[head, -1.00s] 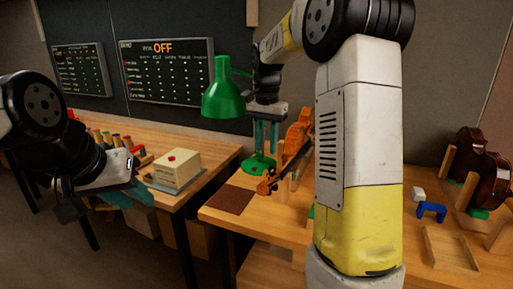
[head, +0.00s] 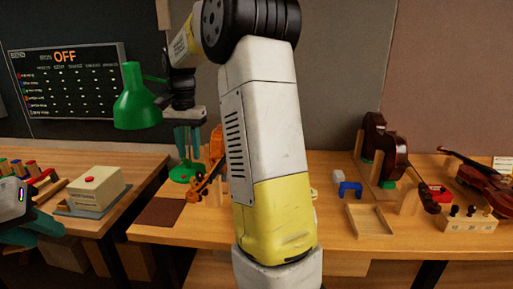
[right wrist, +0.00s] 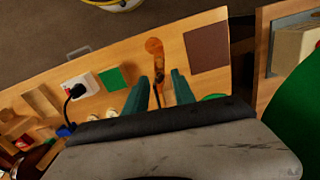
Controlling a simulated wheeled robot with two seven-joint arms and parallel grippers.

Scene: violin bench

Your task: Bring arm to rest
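My right arm crosses the middle of the head view. Its right gripper (head: 187,142) hangs, teal fingers down, over the bench beside the green lamp (head: 139,98). In the right wrist view the right gripper (right wrist: 162,80) has its fingers apart. An orange violin (head: 215,150) stands just right of it in the head view, partly hidden by my arm. In the right wrist view the violin's neck and scroll (right wrist: 156,50) show beyond and between the fingertips; I see no grip on it. My left gripper (head: 35,231) is cut off at the left edge, and its opening is unclear.
A beige box with a red button (head: 95,184) sits on the left table. The bench holds a brown mat (head: 158,212), a wooden tray (head: 369,229), a dark violin (head: 388,152), a blue bracket (head: 350,188) and a peg block (head: 468,223). A board (head: 70,80) reads OFF.

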